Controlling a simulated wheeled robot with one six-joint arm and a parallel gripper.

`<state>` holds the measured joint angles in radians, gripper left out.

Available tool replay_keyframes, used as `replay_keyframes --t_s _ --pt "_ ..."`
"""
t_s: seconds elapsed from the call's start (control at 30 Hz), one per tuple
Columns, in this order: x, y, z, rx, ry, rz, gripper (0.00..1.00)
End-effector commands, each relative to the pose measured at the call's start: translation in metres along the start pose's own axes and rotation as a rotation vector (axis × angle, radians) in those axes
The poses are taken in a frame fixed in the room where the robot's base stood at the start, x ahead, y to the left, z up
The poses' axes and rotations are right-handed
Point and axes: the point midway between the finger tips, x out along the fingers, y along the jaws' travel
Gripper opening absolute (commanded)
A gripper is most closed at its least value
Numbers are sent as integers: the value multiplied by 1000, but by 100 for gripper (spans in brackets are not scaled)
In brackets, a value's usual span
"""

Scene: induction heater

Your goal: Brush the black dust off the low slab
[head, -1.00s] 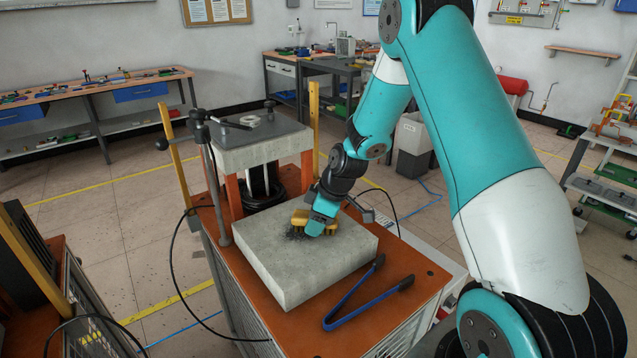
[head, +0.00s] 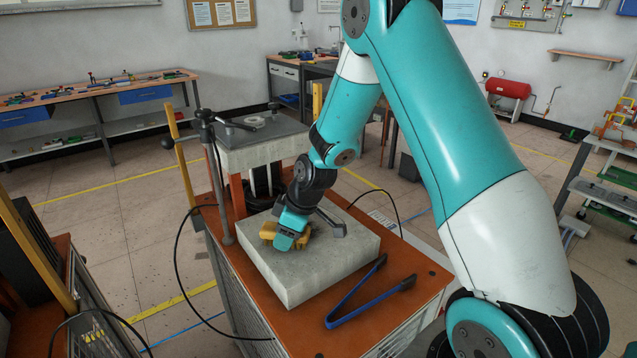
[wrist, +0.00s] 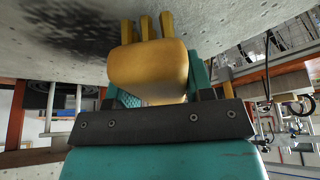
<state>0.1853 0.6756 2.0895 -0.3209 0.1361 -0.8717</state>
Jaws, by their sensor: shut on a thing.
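The low slab (head: 310,272) is a thick pale grey block lying on the orange top of a cabinet. My gripper (head: 288,237) is over the slab's left part, shut on a yellow brush (head: 268,231). In the wrist view the brush (wrist: 150,68) is large, with chunky tufts pointing at the slab (wrist: 225,25). I cannot tell whether the tufts touch it. The black dust (wrist: 68,32) is a dark smudged patch on the slab, left of the brush in the wrist view. In the head view my gripper and wrist hide most of that area.
Blue-handled tongs (head: 370,295) lie open on the orange cabinet top (head: 408,300), by the slab's front right. A press-like stand (head: 262,143) with a grey upper block rises behind the slab. A black cable loops at the cabinet's left. The slab's front right surface is clear.

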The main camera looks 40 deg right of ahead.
Motion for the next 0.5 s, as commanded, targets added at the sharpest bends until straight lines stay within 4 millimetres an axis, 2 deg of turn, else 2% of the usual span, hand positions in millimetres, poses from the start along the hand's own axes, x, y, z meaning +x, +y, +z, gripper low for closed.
replay_keyframes --t_s 0.5 --pt "-42 -6 -26 -10 2 -1 25"
